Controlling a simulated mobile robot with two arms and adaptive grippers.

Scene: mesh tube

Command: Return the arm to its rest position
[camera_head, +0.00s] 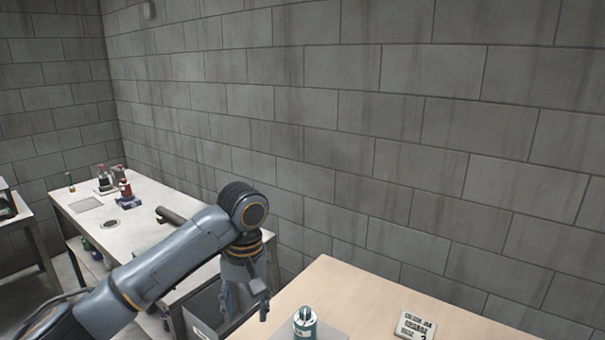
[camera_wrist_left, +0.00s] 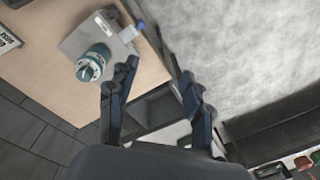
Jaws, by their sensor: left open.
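My left arm reaches in from the left in the head view, and its gripper (camera_head: 246,300) points down beside the left edge of the wooden table. In the left wrist view the gripper (camera_wrist_left: 150,85) has its two fingers apart with nothing between them. A teal and white canister (camera_head: 305,322) stands on the wooden table to the right of the gripper, apart from it. The canister also shows in the left wrist view (camera_wrist_left: 92,64), on a grey plate. My right gripper is in neither view.
The wooden table (camera_head: 375,300) holds a small printed sign (camera_head: 414,326). A white table (camera_head: 145,208) at the left carries small bottles (camera_head: 124,188) and a grey cylinder. A grey bin (camera_head: 205,308) sits low in the gap between the tables. A block wall stands behind.

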